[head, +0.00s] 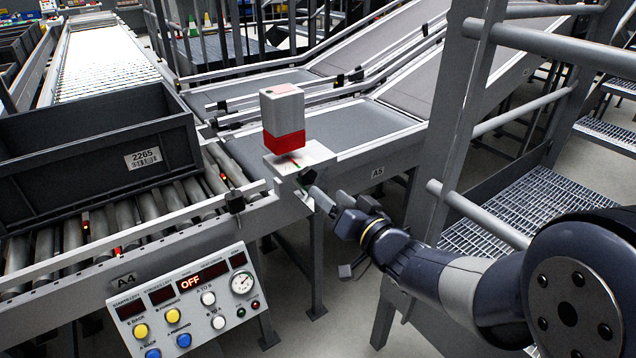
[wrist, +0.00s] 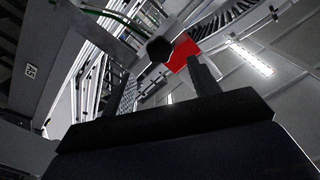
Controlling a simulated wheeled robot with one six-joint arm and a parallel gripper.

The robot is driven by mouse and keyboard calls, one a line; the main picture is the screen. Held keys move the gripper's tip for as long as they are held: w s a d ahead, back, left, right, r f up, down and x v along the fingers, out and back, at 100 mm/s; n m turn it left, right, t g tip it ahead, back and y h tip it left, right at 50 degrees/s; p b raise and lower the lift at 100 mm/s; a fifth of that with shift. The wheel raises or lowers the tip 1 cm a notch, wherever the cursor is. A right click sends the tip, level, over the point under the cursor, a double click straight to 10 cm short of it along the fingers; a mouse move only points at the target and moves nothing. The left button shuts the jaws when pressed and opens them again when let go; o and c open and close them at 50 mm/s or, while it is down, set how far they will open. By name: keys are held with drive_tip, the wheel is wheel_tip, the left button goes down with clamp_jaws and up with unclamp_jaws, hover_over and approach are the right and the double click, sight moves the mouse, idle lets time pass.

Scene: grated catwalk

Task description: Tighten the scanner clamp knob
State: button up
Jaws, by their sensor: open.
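The scanner (head: 283,120), a grey box with a red lower part, stands over a white bracket plate (head: 312,155) at the conveyor corner. In the wrist view, its red part (wrist: 182,52) shows from below. A dark, faceted knob (wrist: 160,50) sits beside the red part in that view; I take it for the clamp knob. In the head view I cannot make the knob out clearly. My gripper (head: 326,200) is just below and right of the bracket. In the wrist view, my gripper (wrist: 164,84) is open, with the knob beyond its fingers; contact is not visible.
A dark grey crate (head: 95,165) sits on the rollers at left. A control panel (head: 188,300) reading OFF is at front left. A grey railing post (head: 452,130) and grated steps (head: 515,215) stand close to my arm on the right.

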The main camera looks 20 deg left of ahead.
sight(310, 178)
drive_tip(key=x, duration=0.7)
drive_tip(key=shift+d, duration=0.1)
drive_tip(key=shift+c, duration=0.5)
drive_tip(key=c, duration=0.9)
